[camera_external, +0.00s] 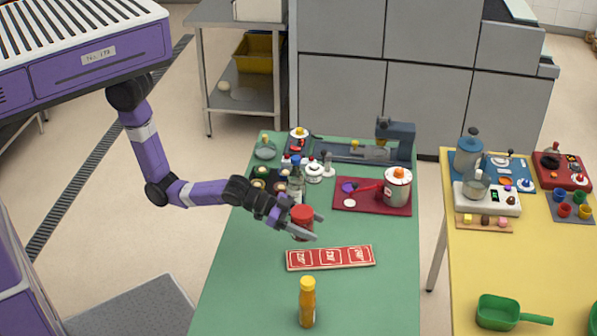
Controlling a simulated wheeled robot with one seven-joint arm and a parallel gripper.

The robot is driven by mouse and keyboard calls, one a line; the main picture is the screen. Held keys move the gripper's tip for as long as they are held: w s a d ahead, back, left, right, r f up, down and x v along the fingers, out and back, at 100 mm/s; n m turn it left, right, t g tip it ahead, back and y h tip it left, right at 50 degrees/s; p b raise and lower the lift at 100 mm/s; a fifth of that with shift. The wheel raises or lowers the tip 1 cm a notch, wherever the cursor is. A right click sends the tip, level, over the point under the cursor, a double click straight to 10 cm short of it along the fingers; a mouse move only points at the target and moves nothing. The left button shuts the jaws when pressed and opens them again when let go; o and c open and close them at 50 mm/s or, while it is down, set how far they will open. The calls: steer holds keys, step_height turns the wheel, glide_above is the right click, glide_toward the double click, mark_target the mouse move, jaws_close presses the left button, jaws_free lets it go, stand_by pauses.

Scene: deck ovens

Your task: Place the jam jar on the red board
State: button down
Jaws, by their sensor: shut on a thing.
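A jar with a red lid and dark contents, the likely jam jar (302,215), is between the fingers of my gripper (311,225) above the green table. My gripper is shut on it, and the jar looks upright. One finger covers part of its lower side. A red board (330,258) with a row of white-outlined panels lies on the table, just in front of and to the right of the jar, with nothing on it. A darker red board (345,206) lies farther back right, with a pot on it. I cannot tell the jar's exact height.
A yellow-capped bottle (307,302) stands in front of the panelled board. The pot (397,187) is on the darker board. Several small jars and a clear bottle (296,185) crowd behind my gripper. The green table (250,290) is bare at front left.

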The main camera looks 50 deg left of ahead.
steer(key=shift+f, duration=3.9)
steer(key=shift+f, duration=0.1)
steer(key=shift+f+b, duration=0.15)
steer(key=shift+b, duration=0.15)
steer(key=shift+c, duration=1.4)
jaws_free()
